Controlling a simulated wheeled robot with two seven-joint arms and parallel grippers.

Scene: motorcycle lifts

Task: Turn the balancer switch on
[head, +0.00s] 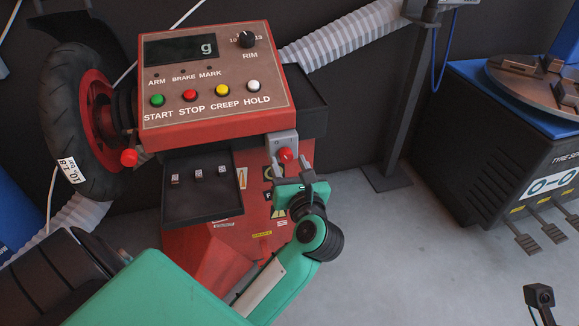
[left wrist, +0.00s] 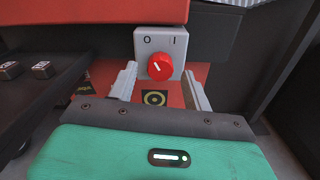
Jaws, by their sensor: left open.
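The balancer switch (head: 285,155) is a red rotary knob on a grey box on the front of the red balancer (head: 215,80). In the left wrist view the knob (left wrist: 160,66) sits below the marks O and I, and its white pointer line tilts up to the left, toward O. My left gripper (head: 290,163) is in front of the switch, with its fingers apart. In the left wrist view one finger of the gripper (left wrist: 160,85) is on each side below the knob, and the knob shows between them. I cannot tell whether they touch it. My right gripper is not in view.
The balancer's panel (head: 210,85) has a display, several buttons and a RIM dial. A dark tray (head: 202,205) with small weights sits left of the switch. A wheel (head: 85,120) is mounted at the left. A tyre machine (head: 510,130) with pedals stands at right; floor between is clear.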

